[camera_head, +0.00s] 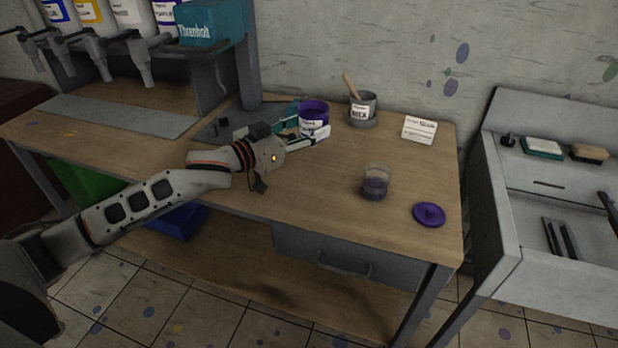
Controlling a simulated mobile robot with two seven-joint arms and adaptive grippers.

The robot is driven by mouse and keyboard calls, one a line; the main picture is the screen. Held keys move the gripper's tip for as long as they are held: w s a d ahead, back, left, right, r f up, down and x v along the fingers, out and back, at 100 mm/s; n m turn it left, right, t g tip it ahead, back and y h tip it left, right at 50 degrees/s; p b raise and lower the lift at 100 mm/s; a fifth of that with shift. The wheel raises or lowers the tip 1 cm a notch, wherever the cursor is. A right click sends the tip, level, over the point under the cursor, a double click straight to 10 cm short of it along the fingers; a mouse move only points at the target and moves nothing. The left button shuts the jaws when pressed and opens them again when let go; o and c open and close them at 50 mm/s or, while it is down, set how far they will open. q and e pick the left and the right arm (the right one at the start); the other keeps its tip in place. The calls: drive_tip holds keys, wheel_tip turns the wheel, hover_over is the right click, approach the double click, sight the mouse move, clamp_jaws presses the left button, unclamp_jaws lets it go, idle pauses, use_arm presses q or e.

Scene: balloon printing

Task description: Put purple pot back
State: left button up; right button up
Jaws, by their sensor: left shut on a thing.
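The purple pot (313,113) is at the back middle of the wooden table, with a purple rim and a white label. My left gripper (308,137) is shut on the purple pot, reaching it from the front left. The gripper partly hides the pot's lower part, so I cannot tell whether it touches the table. A purple lid (429,214) lies apart at the table's right front. My right gripper is not in view.
A glass with dark liquid (375,184) stands right of my gripper. A grey mix pot (363,108) with a wooden stick and a white card (419,130) are at the back. A dispenser rack (245,60) stands at left, a sink (550,200) at right.

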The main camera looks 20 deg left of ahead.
use_arm(q)
drive_tip(key=b, duration=0.2)
hover_over(308, 183)
wheel_tip(308, 183, down, 9)
drive_tip(key=shift+f, duration=0.45)
wheel_tip(308, 183, down, 4)
drive_tip(key=shift+r+b, duration=0.25)
drive_tip(key=shift+b, duration=0.35)
drive_tip(key=shift+f, duration=0.35)
drive_tip(key=shift+r, duration=0.15)
drive_tip(key=shift+f, duration=0.25)
drive_tip(key=o, duration=1.3)
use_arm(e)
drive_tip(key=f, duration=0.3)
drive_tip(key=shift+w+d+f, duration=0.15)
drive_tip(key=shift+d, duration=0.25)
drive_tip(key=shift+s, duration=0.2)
